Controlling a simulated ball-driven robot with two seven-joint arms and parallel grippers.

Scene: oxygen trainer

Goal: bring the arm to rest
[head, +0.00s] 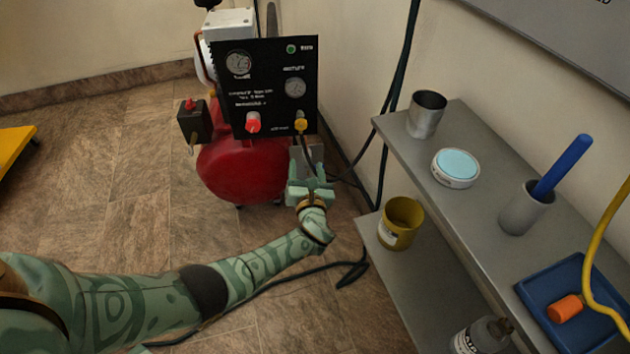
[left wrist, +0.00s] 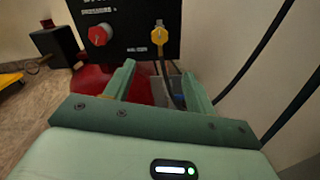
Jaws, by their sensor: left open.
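My left gripper (head: 311,172) is in front of the lower right part of the black panel of the oxygen trainer. In the left wrist view its two green fingers (left wrist: 162,85) stand apart with nothing held between them. The black panel (head: 268,75) carries two gauges, a red knob (head: 253,121) and a yellow fitting (head: 300,122). The yellow fitting (left wrist: 159,36) shows beyond the fingers, with a dark hose hanging from it. The red tank (head: 240,170) is below the panel. My right gripper is not in view.
A grey shelf (head: 462,215) at the right bears a metal cup (head: 427,113), a round tin (head: 455,168), a grey holder (head: 524,210) with a blue rod and a blue tray (head: 540,283). A yellow cup (head: 400,222) stands on the lower shelf. The left floor is mostly free.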

